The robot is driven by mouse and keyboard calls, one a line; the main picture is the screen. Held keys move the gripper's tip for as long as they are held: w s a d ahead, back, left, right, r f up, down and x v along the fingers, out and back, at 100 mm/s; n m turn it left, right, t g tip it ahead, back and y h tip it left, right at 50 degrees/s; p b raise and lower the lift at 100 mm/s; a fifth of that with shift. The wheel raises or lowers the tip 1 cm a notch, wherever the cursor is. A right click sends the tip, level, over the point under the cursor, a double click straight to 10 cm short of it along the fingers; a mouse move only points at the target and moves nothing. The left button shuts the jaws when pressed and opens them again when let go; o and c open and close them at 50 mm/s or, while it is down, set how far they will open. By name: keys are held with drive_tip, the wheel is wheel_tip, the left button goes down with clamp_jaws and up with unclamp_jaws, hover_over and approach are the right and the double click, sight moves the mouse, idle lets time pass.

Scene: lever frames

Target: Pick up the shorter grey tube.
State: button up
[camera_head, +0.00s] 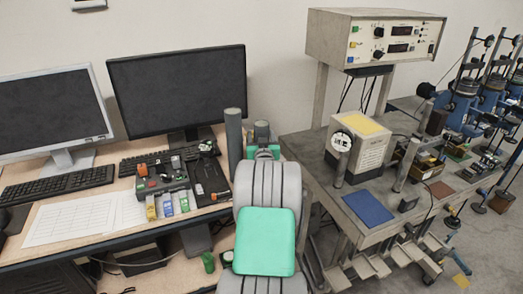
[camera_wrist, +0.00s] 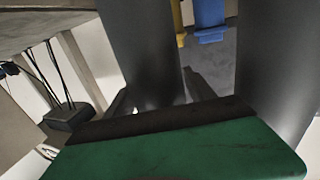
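Two dark grey tubes stand upright at the right end of the desk. The taller tube (camera_head: 233,140) stands clear to the left of my gripper. The shorter grey tube (camera_head: 261,130) shows only its upper part behind my gripper (camera_head: 263,152), which hides the rest. In the wrist view the shorter tube (camera_wrist: 147,50) seems to stand between the spread fingers of my gripper (camera_wrist: 160,95), one on each side. I see no clear grip on it. The taller tube (camera_wrist: 280,60) fills the right side of that view, close to the right finger.
A black tray (camera_head: 210,180) and a control box with coloured clips (camera_head: 168,203) lie left of the tubes. A keyboard (camera_head: 158,162) and a black monitor (camera_head: 180,90) stand behind. A grey bench (camera_head: 310,165) with instruments is to the right.

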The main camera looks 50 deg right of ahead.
clamp_jaws()
idle(0.5)
drive_tip(key=shift+r, duration=0.15)
